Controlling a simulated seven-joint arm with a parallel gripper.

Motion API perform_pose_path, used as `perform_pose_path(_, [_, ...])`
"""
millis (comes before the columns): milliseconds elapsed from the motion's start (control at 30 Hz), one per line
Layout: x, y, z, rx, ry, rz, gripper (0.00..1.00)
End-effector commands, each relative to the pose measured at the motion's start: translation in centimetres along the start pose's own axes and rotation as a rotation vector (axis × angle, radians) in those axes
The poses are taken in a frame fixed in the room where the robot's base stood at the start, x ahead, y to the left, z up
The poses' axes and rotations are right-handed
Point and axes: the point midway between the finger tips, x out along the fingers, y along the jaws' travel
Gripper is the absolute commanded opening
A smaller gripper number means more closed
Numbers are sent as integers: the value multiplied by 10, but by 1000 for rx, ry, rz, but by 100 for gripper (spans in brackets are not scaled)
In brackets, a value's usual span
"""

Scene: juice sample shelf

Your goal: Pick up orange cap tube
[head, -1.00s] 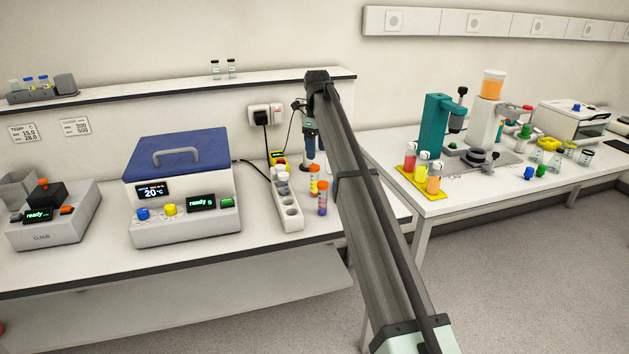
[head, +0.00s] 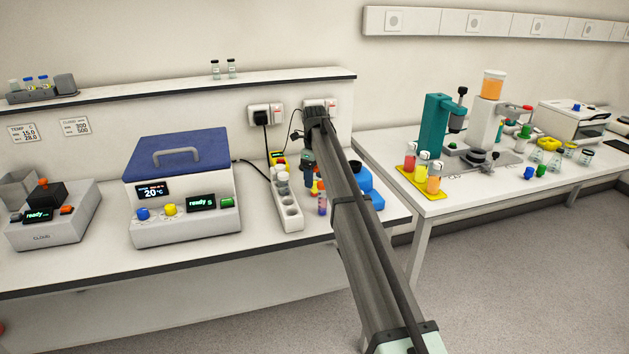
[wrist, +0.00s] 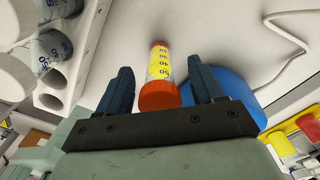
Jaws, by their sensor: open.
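In the wrist view, an orange cap tube (wrist: 162,72) with a yellow, number-marked label lies between the two dark blue fingers of my gripper (wrist: 161,68). The fingers are open, with a gap on each side of the tube. In the head view, my gripper (head: 308,166) is low over the bench, beside the white rack. The yellow-labelled tube (head: 315,187) is mostly hidden there behind my gripper and arm.
A white rack (head: 289,212) with several holes and white-capped items stands left of my gripper; it also shows in the wrist view (wrist: 52,101). A blue object (head: 368,189) is close on the right, partly behind my arm. A blue-lidded machine (head: 185,195) stands farther left.

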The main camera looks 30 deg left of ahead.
Motion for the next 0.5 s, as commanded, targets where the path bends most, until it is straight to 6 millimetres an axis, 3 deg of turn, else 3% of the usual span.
perform_pose_path(167, [0,0,0,0,0,0,67])
perform_pose_path(500, [0,0,0,0,0,0,36])
